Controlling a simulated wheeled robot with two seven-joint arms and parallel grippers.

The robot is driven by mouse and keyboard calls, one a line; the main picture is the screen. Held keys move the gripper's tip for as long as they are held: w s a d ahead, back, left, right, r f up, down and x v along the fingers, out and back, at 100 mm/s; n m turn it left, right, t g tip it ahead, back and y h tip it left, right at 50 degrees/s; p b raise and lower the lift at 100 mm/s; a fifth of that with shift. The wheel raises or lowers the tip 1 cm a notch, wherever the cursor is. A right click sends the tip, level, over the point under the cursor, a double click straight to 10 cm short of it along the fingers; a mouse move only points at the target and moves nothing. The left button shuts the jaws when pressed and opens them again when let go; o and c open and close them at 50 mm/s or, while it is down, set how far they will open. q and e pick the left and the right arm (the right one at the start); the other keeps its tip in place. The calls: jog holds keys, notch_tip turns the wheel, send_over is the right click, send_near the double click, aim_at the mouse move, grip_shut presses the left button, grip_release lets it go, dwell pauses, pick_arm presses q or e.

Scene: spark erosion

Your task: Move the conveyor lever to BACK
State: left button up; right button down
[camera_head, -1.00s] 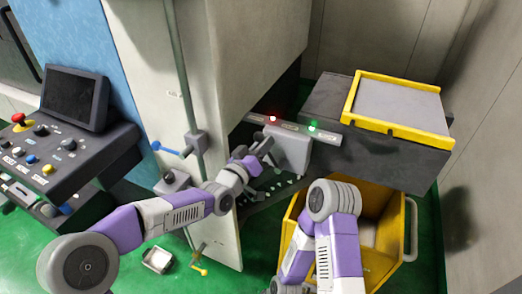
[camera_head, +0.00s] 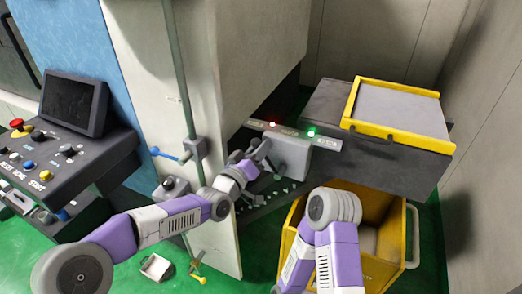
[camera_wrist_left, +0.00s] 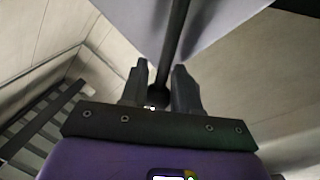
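The conveyor lever shows in the left wrist view as a dark rod (camera_wrist_left: 177,35) with a rounded end low between the fingers. Its grey box (camera_head: 290,156) sits under a label strip with a red and a green light; the lettering is too small to read. My left gripper (camera_head: 262,150) is at the left side of this box. In the head view the gripper mostly hides the lever. My right gripper is not visible; only its arm shows.
A dark conveyor table (camera_head: 400,165) with a yellow-rimmed tray (camera_head: 352,100) stands to the right. A yellow bin (camera_head: 398,232) is below it, behind my right arm. A control console (camera_head: 85,150) is at left. A machine wall (camera_head: 160,70) rises beside my left arm.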

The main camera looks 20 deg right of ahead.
pick_arm(q)
jog(key=shift+s+f, duration=0.1)
jog(key=shift+f, duration=0.1)
jog(key=r+v, duration=0.1)
jog(key=v, duration=0.6)
jog(key=shift+a+f, duration=0.2)
jog(key=shift+f, duration=0.2)
jog(key=shift+s, duration=0.1)
